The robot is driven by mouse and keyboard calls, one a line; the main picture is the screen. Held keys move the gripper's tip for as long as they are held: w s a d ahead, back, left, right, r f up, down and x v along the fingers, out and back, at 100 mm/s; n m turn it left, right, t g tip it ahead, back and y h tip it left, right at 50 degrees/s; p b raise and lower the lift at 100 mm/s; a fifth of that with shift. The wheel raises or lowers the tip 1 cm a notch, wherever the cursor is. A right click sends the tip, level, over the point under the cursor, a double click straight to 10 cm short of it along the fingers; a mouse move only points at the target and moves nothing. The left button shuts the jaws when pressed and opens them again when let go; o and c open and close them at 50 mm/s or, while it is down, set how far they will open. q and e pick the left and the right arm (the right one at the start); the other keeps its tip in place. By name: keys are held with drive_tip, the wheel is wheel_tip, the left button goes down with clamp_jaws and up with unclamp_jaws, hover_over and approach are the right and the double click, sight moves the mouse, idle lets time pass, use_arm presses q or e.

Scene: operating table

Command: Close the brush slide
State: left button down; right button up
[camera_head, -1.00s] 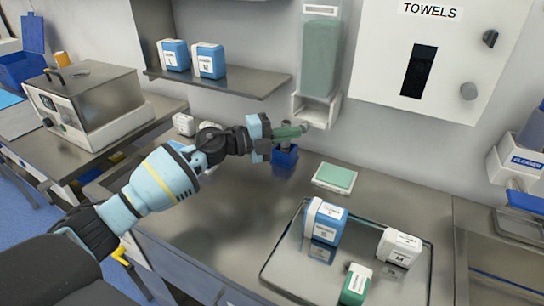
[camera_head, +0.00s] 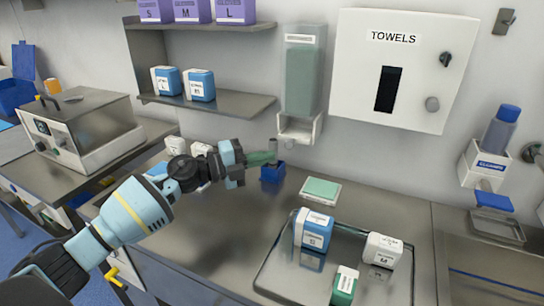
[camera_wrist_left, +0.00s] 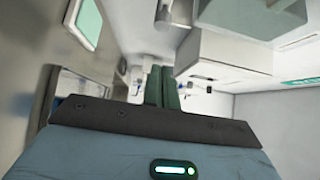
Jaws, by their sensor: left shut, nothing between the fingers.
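The tall dispenser (camera_head: 303,75) with green contents hangs on the wall. Its white brush slide (camera_head: 299,128) juts out at the bottom with its hollow facing up. My left gripper (camera_head: 268,157) has green fingers, is shut and empty, and points right, just below and left of the slide in the head view; I see no clear contact. In the left wrist view the shut fingers (camera_wrist_left: 162,88) point ahead, and a white box-like part (camera_wrist_left: 225,58), likely the slide, is to their right. My right gripper is not in view.
A small blue box (camera_head: 272,173) stands on the counter under my left gripper. A green pad (camera_head: 321,189) lies to its right. A metal tray (camera_head: 277,277) holds several boxes. The white TOWELS dispenser (camera_head: 415,75) hangs right of the slide.

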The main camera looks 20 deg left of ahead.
use_arm(q)
drive_tip(key=b+v, duration=0.1)
drive_tip(key=v, duration=0.7)
drive_tip(key=shift+w+a+f, duration=0.25)
drive_tip(key=shift+w+f, duration=0.1)
drive_tip(key=shift+f, duration=0.05)
